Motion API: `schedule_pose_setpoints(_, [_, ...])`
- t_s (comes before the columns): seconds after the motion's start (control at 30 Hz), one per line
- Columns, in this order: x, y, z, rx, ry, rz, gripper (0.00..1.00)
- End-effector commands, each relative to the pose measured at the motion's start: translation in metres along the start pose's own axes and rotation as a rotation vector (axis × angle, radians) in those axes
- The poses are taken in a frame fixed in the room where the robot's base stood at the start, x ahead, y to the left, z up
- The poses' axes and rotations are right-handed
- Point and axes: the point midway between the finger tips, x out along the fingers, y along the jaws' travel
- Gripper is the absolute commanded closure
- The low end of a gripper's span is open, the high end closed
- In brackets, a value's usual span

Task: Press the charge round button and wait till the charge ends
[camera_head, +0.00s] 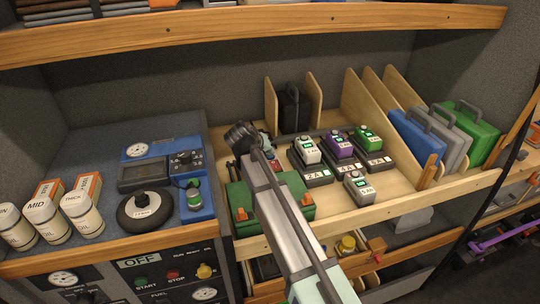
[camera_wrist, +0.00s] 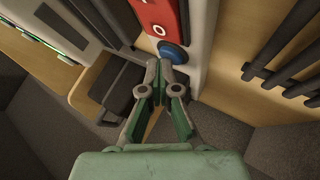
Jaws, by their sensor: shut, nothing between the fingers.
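A round blue button (camera_wrist: 173,52) sits at the lower end of a red and white panel (camera_wrist: 158,14) in the wrist view. My gripper (camera_wrist: 160,67) is shut and empty, its fingertips right at the button's near edge. I cannot tell whether they touch or press it. In the head view my arm covers most of this spot, and only a bit of red (camera_head: 273,164) shows beside the arm. Three chargers stand on the wooden shelf with a white battery (camera_head: 307,151), a purple battery (camera_head: 340,145) and a green battery (camera_head: 368,138) on them.
A loose grey battery (camera_head: 359,187) lies in front of the chargers. A green box (camera_head: 241,203) with orange latches is under my arm. A blue meter unit (camera_head: 160,170) and several oil cans stand left. Wooden dividers and cases (camera_head: 417,135) stand right.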

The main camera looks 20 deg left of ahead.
Motion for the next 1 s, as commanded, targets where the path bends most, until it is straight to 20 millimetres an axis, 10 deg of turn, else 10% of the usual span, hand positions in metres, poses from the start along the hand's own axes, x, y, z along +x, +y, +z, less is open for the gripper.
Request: schedule_pose_setpoints(1.0, [-0.021,0.015,-0.016,0.001,0.0,0.0,1.0])
